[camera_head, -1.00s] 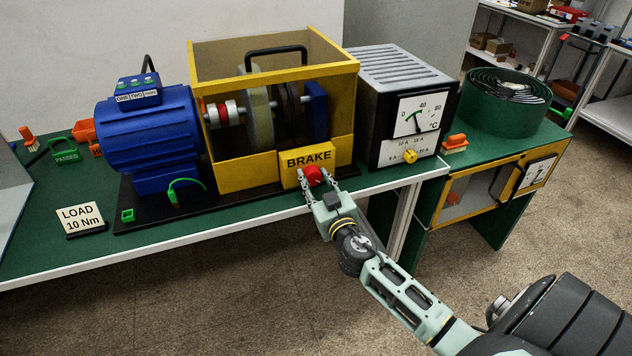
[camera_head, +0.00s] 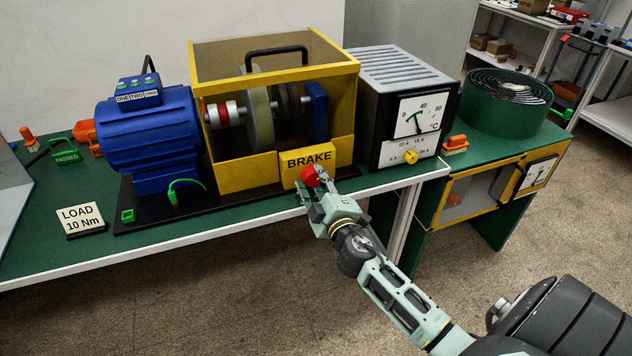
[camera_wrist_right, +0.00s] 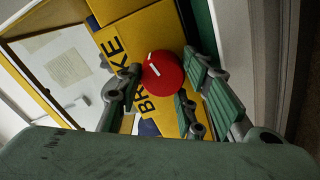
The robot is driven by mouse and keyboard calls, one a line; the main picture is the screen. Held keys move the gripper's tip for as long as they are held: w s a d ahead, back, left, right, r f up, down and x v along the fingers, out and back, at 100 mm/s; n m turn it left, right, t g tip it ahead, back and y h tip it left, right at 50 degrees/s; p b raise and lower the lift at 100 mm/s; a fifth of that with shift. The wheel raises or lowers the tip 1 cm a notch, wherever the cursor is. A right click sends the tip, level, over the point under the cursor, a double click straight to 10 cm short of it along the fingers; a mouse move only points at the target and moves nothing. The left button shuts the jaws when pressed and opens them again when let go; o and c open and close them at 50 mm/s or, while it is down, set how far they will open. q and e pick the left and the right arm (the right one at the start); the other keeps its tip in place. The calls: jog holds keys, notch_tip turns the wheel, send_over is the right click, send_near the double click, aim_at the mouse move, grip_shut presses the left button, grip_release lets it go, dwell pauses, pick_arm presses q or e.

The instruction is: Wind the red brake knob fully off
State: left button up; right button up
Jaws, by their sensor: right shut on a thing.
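The red brake knob (camera_head: 311,176) sits on the front of the yellow block marked BRAKE (camera_head: 292,158), below the lettering. My right gripper (camera_head: 313,182) reaches it from the front and is shut on the knob. In the right wrist view the red knob (camera_wrist_right: 163,77), with a short white mark on its face, lies between the fingers of my right gripper (camera_wrist_right: 160,85). The fingers stand on either side of it. The head view shows no left gripper.
The yellow-framed brake housing (camera_head: 250,185) stands beside the blue motor (camera_head: 150,140) on the bench. A temperature meter box (camera_head: 405,75) stands to the right. The floor in front is clear.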

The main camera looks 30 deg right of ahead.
jog(key=n, duration=0.4)
jog(key=shift+w+r+n, duration=0.1)
jog(key=shift+r+n, duration=0.2)
jog(key=shift+r, duration=0.05)
jog(key=n+p, duration=0.1)
jog(key=n, duration=0.2)
jog(key=shift+n, duration=0.4)
jog(key=n, duration=0.3)
jog(key=shift+a, duration=0.1)
jog(key=shift+a+f+n+p, duration=0.1)
jog(key=shift+n+p, duration=0.55)
jog(key=shift+n, duration=1.55)
jog(key=shift+f, duration=0.1)
jog(key=o, duration=1.1)
jog(key=shift+a+f, duration=0.1)
jog(key=shift+a, duration=0.05)
jog(key=shift+c, duration=0.2)
